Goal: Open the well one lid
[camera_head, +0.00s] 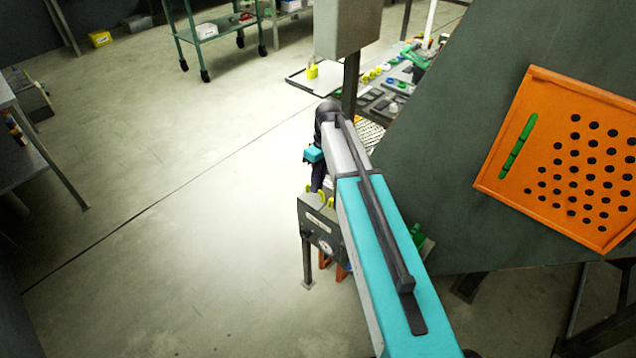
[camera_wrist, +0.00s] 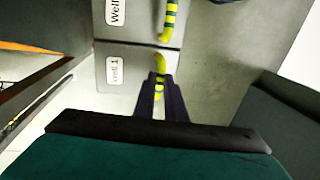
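The well 1 lid (camera_wrist: 118,88) is a grey panel with a white label reading "Well 1" in the wrist view. Its yellow-and-green striped handle (camera_wrist: 160,64) curves up beside the label. My gripper (camera_wrist: 160,84) has its two dark fingers close on either side of this handle and appears shut on it. The fingers hide part of the handle. The lid looks flat, level with its neighbour. In the head view my gripper (camera_head: 318,178) points down at the grey well box (camera_head: 322,232), beside its yellow handles.
The well 2 lid (camera_wrist: 138,22) with its own striped handle (camera_wrist: 169,18) adjoins well 1. In the head view an orange perforated tray (camera_head: 510,150) is at the right, and a green cart (camera_head: 215,30) stands behind. The floor left of the box is clear.

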